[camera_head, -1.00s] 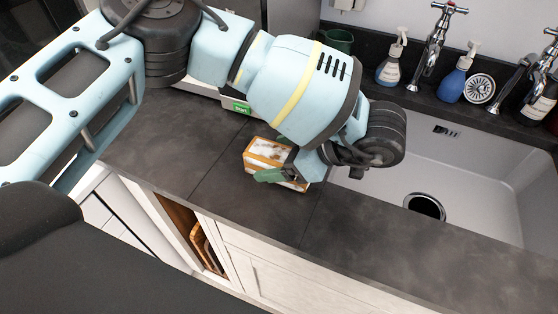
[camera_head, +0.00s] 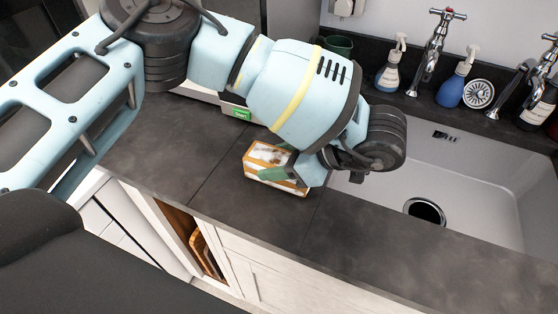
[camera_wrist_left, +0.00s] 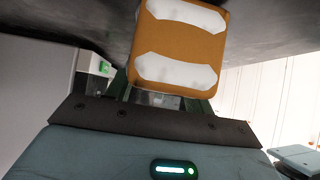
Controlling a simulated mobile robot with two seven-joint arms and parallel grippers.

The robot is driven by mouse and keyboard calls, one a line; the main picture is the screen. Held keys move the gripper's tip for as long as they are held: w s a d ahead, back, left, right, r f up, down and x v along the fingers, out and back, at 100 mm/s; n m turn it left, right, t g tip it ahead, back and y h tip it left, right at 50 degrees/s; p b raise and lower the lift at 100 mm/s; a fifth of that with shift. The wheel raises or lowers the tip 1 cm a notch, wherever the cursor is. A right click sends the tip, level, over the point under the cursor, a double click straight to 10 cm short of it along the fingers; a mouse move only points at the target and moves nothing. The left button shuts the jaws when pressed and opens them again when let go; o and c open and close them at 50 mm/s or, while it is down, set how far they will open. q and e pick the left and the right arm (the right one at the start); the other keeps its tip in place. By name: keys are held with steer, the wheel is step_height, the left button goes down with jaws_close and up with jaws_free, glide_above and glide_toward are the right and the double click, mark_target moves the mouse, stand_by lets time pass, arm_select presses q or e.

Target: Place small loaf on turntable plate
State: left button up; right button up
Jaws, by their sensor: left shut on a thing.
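The small loaf (camera_head: 262,153) is a brown-orange block with white patches, at the worktop left of the sink. My left gripper (camera_head: 279,174) is shut on it, with dark green fingers at its sides. The left wrist view shows the loaf (camera_wrist_left: 180,47) large between the fingers (camera_wrist_left: 158,98). I cannot tell whether its underside touches the worktop. The turntable plate is not visible. My right gripper is not in view.
The dark worktop (camera_head: 180,150) has bare room around the loaf. The sink (camera_head: 465,190) lies right, with taps (camera_head: 430,55) and bottles (camera_head: 390,72) behind it. A pale appliance with a green button (camera_head: 240,113) stands behind my arm. An open niche (camera_head: 190,235) is below.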

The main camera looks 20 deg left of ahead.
arm_select(q)
step_height(320, 180, up, 4)
steer(key=shift+f, duration=0.25)
steer(key=s+r, duration=0.1)
steer(key=s, duration=1.5)
steer(key=shift+a+p, duration=0.25)
steer(key=shift+p, duration=0.05)
